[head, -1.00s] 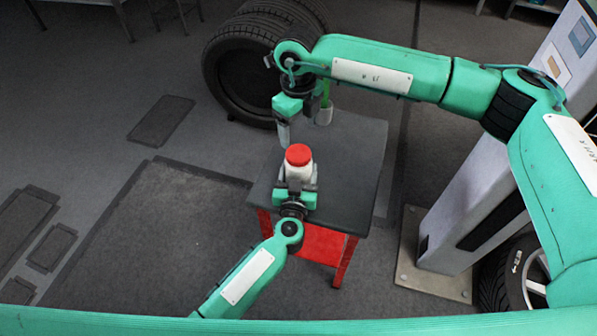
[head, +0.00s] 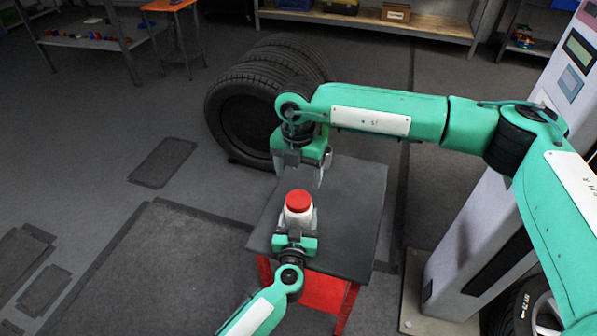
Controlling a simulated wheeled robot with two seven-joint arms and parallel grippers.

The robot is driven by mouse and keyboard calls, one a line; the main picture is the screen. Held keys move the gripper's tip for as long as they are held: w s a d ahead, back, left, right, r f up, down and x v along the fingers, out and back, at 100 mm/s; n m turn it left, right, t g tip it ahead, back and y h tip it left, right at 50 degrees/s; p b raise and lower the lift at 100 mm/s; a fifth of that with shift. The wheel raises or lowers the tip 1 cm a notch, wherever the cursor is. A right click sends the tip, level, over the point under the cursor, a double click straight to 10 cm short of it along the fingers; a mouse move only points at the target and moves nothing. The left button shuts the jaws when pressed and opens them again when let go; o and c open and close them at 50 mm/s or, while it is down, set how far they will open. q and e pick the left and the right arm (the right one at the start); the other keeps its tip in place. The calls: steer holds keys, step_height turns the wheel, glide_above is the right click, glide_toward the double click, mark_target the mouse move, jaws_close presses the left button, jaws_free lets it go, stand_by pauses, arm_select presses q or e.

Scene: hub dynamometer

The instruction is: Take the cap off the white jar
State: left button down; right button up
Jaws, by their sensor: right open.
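The white jar (head: 299,216) with its red cap (head: 298,201) is upright over the dark top of a small red-legged table (head: 350,215). The cap sits on the jar. My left gripper (head: 297,224) comes from the near side, with its fingers on both sides of the jar body, and looks shut on it. I cannot tell whether the jar touches the table. My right gripper (head: 302,174) points down, open and empty, beyond and above the cap, apart from it. Its fingers are spread left and right.
Large tyres (head: 240,115) stand on the floor behind the table. A grey cabinet (head: 465,225) stands to the right, with a wheel (head: 530,305) near its foot. The table top to the right of the jar is clear. Shelves (head: 370,25) line the back.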

mark_target(298, 199)
steer(key=m, duration=0.3)
steer(key=shift+f+m, duration=0.2)
steer(key=shift+m, duration=0.1)
steer(key=shift+f, duration=3.85)
steer(key=c, duration=1)
